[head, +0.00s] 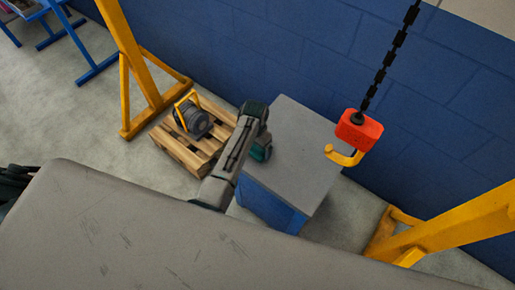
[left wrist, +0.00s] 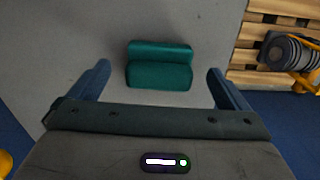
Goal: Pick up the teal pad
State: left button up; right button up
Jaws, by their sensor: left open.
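The teal pad (left wrist: 159,66) lies on the grey top of a blue cabinet in the left wrist view. It looks like two soft rounded ridges side by side. My left gripper (left wrist: 158,68) is open, with one blue finger on each side of the pad and a gap to each. Nothing is held. In the head view my left arm reaches over the left edge of the cabinet top (head: 305,150). A dark teal patch shows beside that arm, and I cannot tell if it is pad or arm. My right gripper is not in view.
A wooden pallet (head: 190,155) with a grey reel (head: 196,122) stands left of the cabinet. A red hoist block (head: 358,130) with a yellow hook hangs on a chain over the cabinet's right side. Yellow frame legs (head: 450,228) and a blue wall bound the area.

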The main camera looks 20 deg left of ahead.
aim_at(256, 148)
pick_arm(q)
notch_tip(256, 148, down, 2)
jog(key=shift+f, duration=0.4)
jog(key=c, duration=1.1)
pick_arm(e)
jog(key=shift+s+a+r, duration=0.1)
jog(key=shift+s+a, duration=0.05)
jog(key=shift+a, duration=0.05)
pick_arm(q)
jog(key=shift+r, duration=0.55)
notch_tip(256, 148, up, 8)
jog(key=shift+f, duration=0.15)
jog(key=shift+r+b, duration=0.3)
jog(key=shift+r, duration=0.3)
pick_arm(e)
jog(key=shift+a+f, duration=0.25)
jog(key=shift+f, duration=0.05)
